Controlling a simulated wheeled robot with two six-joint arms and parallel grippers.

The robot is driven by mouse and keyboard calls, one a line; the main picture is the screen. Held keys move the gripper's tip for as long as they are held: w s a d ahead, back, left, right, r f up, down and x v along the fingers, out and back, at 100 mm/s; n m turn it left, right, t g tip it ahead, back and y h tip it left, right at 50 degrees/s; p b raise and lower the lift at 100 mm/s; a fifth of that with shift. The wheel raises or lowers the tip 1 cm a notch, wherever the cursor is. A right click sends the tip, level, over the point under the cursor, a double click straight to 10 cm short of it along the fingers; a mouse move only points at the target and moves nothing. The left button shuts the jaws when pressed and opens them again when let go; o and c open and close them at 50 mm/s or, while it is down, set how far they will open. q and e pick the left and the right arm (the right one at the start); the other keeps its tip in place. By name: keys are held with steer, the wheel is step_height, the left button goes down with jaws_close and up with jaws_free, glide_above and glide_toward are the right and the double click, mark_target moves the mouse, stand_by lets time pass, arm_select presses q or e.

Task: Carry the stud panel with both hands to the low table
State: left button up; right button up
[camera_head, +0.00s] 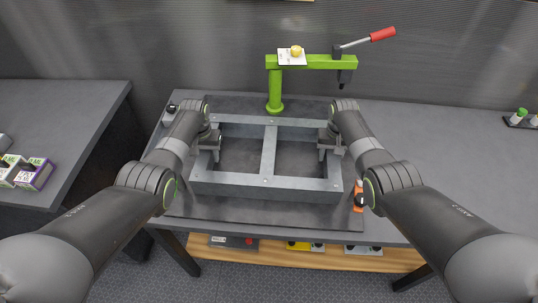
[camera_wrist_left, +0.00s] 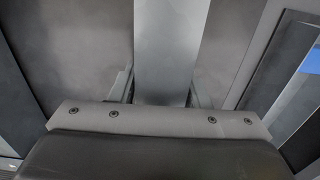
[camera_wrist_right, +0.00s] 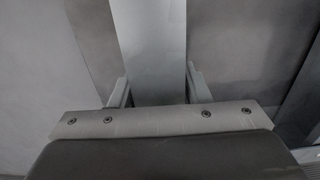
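The stud panel (camera_head: 265,182) is a grey rectangular frame with one middle bar. It lies flat over the dark workbench (camera_head: 430,150), in front of the green press; I cannot tell whether it touches the top. My left gripper (camera_head: 211,147) is at its left side bar and my right gripper (camera_head: 331,147) at its right side bar. In the left wrist view the bar (camera_wrist_left: 168,50) runs between my fingers, which lie against its edges. The right wrist view shows the same with the right bar (camera_wrist_right: 150,45). My fingertips are partly hidden.
A green press (camera_head: 275,85) with a red-ended lever stands behind the panel. Another dark table (camera_head: 60,110) is at the left, with small boxes (camera_head: 35,174) on its front edge. An orange item (camera_head: 359,195) lies beside the panel's right front corner. A wooden shelf (camera_head: 270,250) runs below.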

arm_select(q)
jaws_close()
arm_select(e)
jaws_close()
arm_select(q)
steer(key=shift+w+r, duration=0.15)
arm_select(e)
steer(key=shift+w+r, duration=0.15)
steer(key=shift+r, duration=0.05)
